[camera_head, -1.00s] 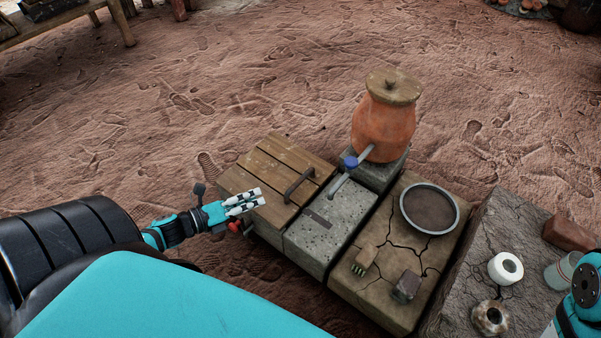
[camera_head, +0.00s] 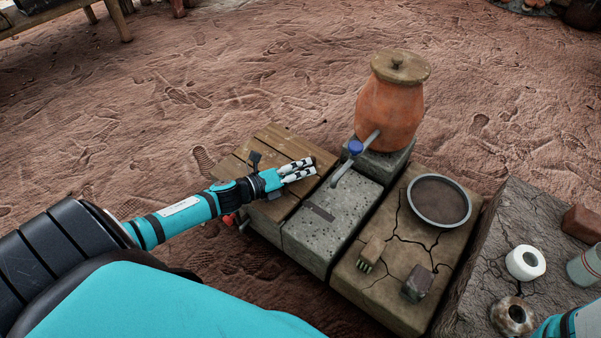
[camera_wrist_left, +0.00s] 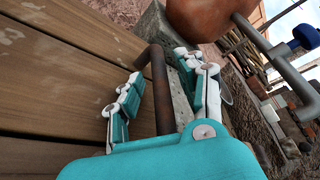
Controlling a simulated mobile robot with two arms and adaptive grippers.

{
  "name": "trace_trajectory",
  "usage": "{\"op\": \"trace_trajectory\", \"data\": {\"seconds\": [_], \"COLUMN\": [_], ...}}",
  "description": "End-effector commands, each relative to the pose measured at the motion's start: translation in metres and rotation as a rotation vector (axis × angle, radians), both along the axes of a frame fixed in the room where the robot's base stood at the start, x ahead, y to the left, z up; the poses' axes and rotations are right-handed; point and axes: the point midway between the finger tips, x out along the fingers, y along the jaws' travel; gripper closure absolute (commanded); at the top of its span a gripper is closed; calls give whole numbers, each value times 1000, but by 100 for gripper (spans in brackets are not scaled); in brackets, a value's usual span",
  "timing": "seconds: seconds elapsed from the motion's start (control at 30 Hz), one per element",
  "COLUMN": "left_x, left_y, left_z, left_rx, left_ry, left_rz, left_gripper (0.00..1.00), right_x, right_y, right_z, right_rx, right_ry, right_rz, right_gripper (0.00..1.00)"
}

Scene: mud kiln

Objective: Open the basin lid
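The basin lid (camera_head: 285,145) is a brown wooden plank cover on the left end of the low stone block. Its dark rusty bar handle (camera_wrist_left: 160,90) shows in the left wrist view, rising from the planks. My left gripper (camera_head: 312,166) is above the lid at its right side and hides the handle in the head view. In the left wrist view, my left gripper (camera_wrist_left: 165,88) is open with one finger on each side of the handle, with gaps visible. The lid lies flat and closed. My right gripper is out of view; only a piece of my right arm shows at bottom right.
A grey stone slab (camera_head: 330,225) with a metal spout adjoins the lid. Behind it stands an orange clay pot (camera_head: 389,105) with a blue tap (camera_head: 355,147). To the right are a round tray (camera_head: 439,222), a brush (camera_head: 371,252) and a white roll (camera_head: 525,262). Open ground lies behind.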

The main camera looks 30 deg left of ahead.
Motion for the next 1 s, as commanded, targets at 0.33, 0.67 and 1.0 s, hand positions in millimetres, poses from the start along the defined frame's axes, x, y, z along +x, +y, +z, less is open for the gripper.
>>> {"op": "trace_trajectory", "data": {"seconds": [0.33, 0.67, 1.0], "left_x": [0, 0, 0], "left_y": [0, 0, 0], "left_z": [0, 0, 3], "left_rx": [0, 0, -10], "left_ry": [1, 1, 2], "left_rz": [-1, -1, 0], "left_gripper": [79, 100, 100], "right_x": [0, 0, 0], "right_y": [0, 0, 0], "right_z": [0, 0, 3], "right_rx": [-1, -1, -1], "right_ry": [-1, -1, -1], "right_rz": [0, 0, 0], "right_gripper": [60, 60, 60]}}
